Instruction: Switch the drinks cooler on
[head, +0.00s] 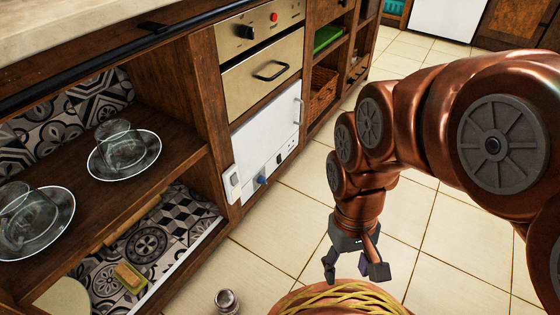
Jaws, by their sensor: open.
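A white-fronted unit, which looks like the drinks cooler (258,128), is built into the wooden shelving below a beige drawer. It has a handle at its upper right. Along its lower edge are a blue knob (262,180) and small dark fittings too small to read. A white switch-like box (232,184) is at its lower left, on or beside the wooden post. Whether the cooler is on, I cannot tell. My gripper (354,268) is open and empty, pointing down to the right of the cooler and apart from it, above a round woven-topped object.
The round object (340,301) with yellow woven strands stands below my gripper. A small jar (227,300) is on the floor. Glass plates (125,155) and glasses sit on the left shelf. A beige panel (262,33) with a red button is above. Tiled floor (300,195) before the cooler is clear.

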